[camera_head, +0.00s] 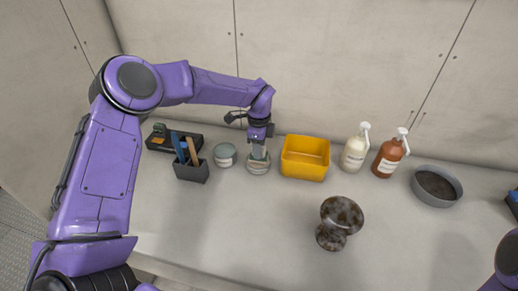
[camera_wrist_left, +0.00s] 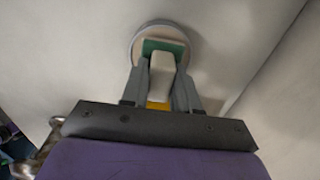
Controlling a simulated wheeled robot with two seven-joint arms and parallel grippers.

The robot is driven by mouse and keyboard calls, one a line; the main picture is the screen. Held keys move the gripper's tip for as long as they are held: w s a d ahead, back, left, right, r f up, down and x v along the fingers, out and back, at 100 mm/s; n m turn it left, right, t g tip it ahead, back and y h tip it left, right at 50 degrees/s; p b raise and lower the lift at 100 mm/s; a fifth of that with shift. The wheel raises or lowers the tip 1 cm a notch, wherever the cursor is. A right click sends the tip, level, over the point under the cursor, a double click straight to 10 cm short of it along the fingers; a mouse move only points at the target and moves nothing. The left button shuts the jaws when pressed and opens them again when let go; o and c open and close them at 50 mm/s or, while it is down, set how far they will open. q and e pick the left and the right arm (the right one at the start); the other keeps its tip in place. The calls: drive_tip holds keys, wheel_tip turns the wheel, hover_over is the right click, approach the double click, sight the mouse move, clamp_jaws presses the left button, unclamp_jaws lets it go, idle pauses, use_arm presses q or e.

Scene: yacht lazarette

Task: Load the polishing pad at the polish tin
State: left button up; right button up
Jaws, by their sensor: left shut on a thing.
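My left gripper (camera_head: 259,147) points down at the back of the counter and is shut on the polishing pad (camera_head: 258,153). In the left wrist view the fingers (camera_wrist_left: 161,78) close on its pale block-shaped handle (camera_wrist_left: 160,66), with a green pad (camera_wrist_left: 176,47) beyond. The pad is over a round pale tin (camera_head: 258,168), whose rim (camera_wrist_left: 150,27) shows around it. I cannot tell whether pad and contents touch. A second round tin (camera_head: 225,156) stands just left. A mottled, tarnished goblet-like cup (camera_head: 341,213) stands near the middle of the counter. My right gripper is out of view.
A dark caddy (camera_head: 192,172) with upright tools stands left, before a black tray (camera_head: 157,144). A yellow bin (camera_head: 305,158), a white bottle (camera_head: 355,151), a brown bottle (camera_head: 389,158) and a grey bowl (camera_head: 419,191) stand rightward. The front counter is mostly clear.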

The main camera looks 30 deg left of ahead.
use_arm(q)
drive_tip(key=shift+r+p, duration=1.2)
drive_tip(key=shift+r, duration=1.9)
